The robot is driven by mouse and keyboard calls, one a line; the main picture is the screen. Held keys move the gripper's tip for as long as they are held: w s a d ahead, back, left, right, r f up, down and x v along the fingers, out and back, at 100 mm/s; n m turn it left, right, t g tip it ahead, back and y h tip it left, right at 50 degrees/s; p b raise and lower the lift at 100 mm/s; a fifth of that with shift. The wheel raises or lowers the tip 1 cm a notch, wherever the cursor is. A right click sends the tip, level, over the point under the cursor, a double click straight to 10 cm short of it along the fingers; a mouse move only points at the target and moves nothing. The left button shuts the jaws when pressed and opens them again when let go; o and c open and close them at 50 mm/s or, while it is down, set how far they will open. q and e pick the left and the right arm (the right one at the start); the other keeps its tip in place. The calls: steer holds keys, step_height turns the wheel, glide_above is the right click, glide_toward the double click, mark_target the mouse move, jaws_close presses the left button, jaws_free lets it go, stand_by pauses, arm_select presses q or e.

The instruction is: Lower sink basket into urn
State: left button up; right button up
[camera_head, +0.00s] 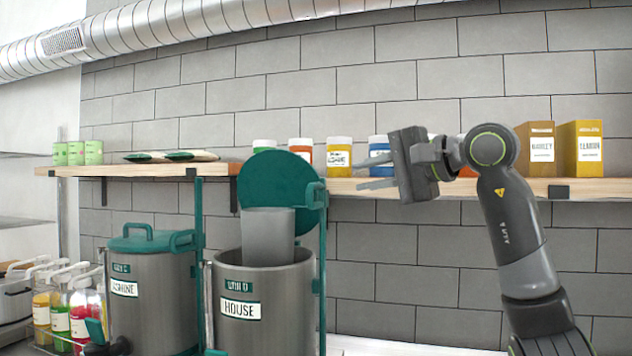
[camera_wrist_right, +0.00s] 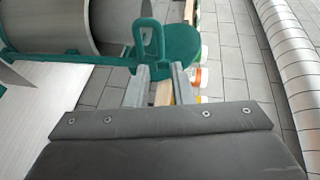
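The urn labelled HOUSE (camera_head: 290,330) is open at the top. The grey basket (camera_head: 267,238) stands upright in its mouth, its upper part above the rim and its lower part hidden inside. In the right wrist view the basket (camera_wrist_right: 104,14) shows at the top left. The urn's teal lid (camera_head: 270,180) is swung up behind the basket; its loop handle (camera_wrist_right: 150,42) appears just beyond my fingertips in the wrist view. My right gripper (camera_head: 368,174) is open and empty, right of the lid and apart from the basket. My left gripper is not in view.
A second urn (camera_head: 155,300) with its lid shut stands to the left. A wooden shelf (camera_head: 345,187) with jars and boxes runs along the wall behind my right gripper. Pump bottles (camera_head: 83,310) stand at the lower left.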

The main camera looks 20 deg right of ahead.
mark_target(319, 185)
steer(key=p+x, duration=0.4)
steer(key=x, duration=0.8)
steer(key=shift+d, duration=0.1)
jaws_close()
